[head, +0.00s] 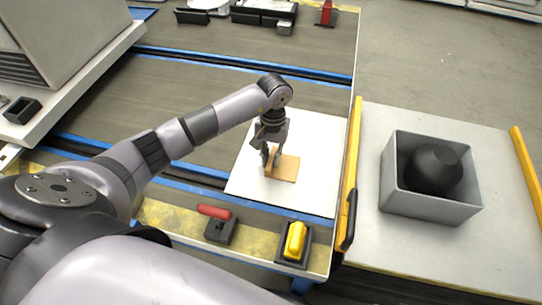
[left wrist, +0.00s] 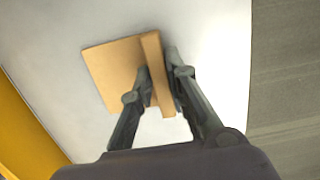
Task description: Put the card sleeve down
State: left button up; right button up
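The card sleeve (head: 287,169) is a tan piece with a broad flat part and a narrow raised strip along one side. It is over the white mat (head: 312,135), at the mat's front half; I cannot tell whether it touches the mat. The sleeve also shows in the left wrist view (left wrist: 112,68). My left gripper (head: 271,158) points down at the raised strip. In the left wrist view its fingertips (left wrist: 159,78) are on both sides of the strip, close against it. My right gripper is not in view.
A grey open bin (head: 432,209) with a dark round object (head: 434,168) stands to the right beyond a yellow rail (head: 350,170). A red-handled part (head: 216,215) and a yellow switch (head: 296,240) sit at the bench's front edge. The mat around the sleeve is clear.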

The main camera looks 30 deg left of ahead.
pick_arm(q)
jog(key=o, duration=0.3)
jog(key=shift+o, duration=0.2)
